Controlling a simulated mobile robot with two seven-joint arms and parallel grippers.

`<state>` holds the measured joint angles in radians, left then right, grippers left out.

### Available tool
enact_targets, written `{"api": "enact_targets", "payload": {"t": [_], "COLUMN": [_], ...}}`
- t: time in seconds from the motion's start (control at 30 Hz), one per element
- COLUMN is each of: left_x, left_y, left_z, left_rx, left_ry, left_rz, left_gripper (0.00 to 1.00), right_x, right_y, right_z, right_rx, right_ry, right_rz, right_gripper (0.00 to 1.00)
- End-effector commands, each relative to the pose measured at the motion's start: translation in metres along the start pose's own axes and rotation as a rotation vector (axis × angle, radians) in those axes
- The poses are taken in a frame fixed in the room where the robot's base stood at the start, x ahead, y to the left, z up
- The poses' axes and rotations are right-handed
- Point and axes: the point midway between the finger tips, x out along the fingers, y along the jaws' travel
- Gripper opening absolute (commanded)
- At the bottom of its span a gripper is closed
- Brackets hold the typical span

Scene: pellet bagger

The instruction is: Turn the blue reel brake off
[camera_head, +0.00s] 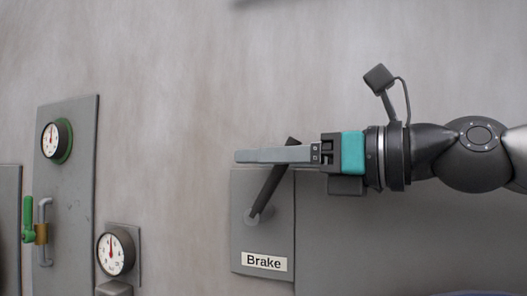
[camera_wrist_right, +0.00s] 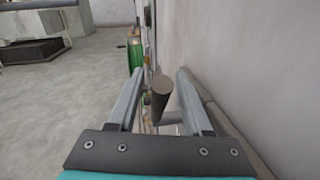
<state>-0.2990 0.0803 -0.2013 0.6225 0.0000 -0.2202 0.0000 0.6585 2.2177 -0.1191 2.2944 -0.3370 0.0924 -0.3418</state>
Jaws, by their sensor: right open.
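The brake lever (camera_head: 268,190) is a dark bar on a grey panel (camera_head: 243,190) labelled "Brake" (camera_head: 264,262). It tilts up and to the right from its round pivot, and its upper end shows above my gripper's fingers. My right gripper (camera_head: 240,156) reaches in from the right at the lever's upper part. In the right wrist view the lever's dark end (camera_wrist_right: 161,86) stands between the two open fingers, with a visible gap on each side. My left gripper is not in view.
Left of the brake panel is a small gauge (camera_head: 115,253). Further left, a tall grey panel (camera_head: 75,190) carries a green-rimmed gauge (camera_head: 53,141) and a green-handled valve (camera_head: 28,218). The wall above the lever is bare.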

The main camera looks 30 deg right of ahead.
Motion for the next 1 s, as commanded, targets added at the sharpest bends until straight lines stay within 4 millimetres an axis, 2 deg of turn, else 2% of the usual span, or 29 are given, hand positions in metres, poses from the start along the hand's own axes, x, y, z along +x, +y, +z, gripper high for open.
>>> {"api": "enact_targets", "payload": {"t": [0.47,0.9,1.0], "left_x": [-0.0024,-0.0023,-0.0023], "left_y": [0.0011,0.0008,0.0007], "left_z": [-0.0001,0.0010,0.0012], "left_rx": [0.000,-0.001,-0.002], "left_ry": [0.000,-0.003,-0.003], "left_rz": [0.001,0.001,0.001], "left_gripper": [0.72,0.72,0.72], "right_x": [0.0067,0.0065,0.0065], "right_y": [0.0002,0.0002,0.0002], "right_z": [-0.0005,-0.0003,-0.0003], "right_rx": [0.000,0.000,0.000], "right_ry": [0.000,0.000,0.000], "right_rz": [0.001,0.001,0.001], "right_gripper": [0.50,0.01,0.00]}}
